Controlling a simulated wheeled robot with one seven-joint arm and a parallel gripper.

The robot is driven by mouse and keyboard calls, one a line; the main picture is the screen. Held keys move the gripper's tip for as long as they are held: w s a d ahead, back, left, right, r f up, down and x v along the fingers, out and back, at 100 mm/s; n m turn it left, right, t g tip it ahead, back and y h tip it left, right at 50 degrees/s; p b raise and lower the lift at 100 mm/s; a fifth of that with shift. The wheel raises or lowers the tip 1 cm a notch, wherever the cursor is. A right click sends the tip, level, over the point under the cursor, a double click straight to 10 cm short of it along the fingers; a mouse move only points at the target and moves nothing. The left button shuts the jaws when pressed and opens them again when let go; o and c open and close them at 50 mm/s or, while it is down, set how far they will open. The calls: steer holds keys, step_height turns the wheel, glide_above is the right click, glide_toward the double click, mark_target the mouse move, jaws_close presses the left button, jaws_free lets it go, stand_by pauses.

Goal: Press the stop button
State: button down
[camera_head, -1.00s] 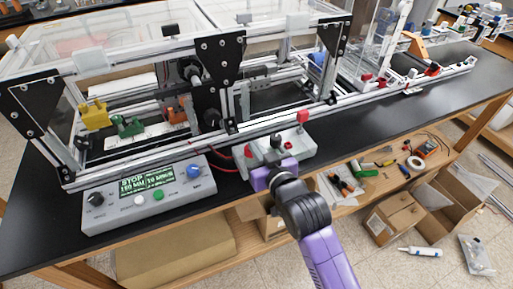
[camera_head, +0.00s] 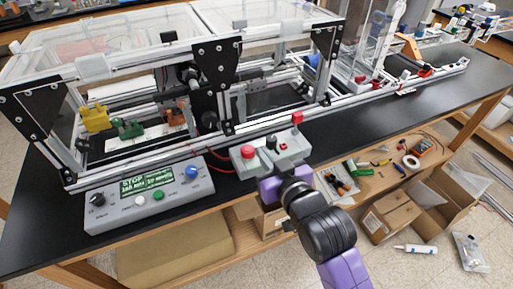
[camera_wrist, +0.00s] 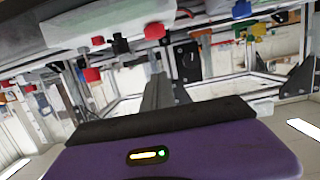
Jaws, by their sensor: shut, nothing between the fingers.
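A grey control box (camera_head: 282,159) sits at the front edge of the black bench. A red mushroom button (camera_head: 248,153) is on its left end, with a dark knob further right. In the upside-down wrist view the box (camera_wrist: 105,24) is at the upper left, with the red button (camera_wrist: 154,31) beyond my finger tips. My purple gripper (camera_head: 272,184) is just in front of the box, its fingers largely hidden in the head view. The wrist view shows my gripper (camera_wrist: 158,80) shut and empty, apart from the button.
A grey panel (camera_head: 110,216) with a display reading STOP, knobs and white and green buttons stands left of the box. The aluminium frame (camera_head: 250,125) runs behind it, with a red block (camera_head: 297,118) on it. Boxes (camera_head: 392,216) lie on the floor at right.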

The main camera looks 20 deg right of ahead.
steer(key=v, duration=0.2)
steer(key=shift+s+r, duration=0.2)
steer(key=shift+s, duration=0.1)
stand_by(0.3)
steer(key=s+r+t, duration=0.3)
steer(key=s+r, duration=0.1)
steer(key=s+f+g, duration=0.1)
steer(key=s+f, duration=0.2)
steer(key=s, duration=0.7)
steer(key=s+f+g, duration=0.1)
steer(key=s+f, duration=0.1)
steer(key=s, duration=0.7)
steer(key=s+f+g, duration=0.1)
steer(key=s+f, duration=0.2)
steer(key=s, duration=0.7)
steer(key=shift+s+f+g, duration=0.3)
steer(key=shift+s, duration=0.05)
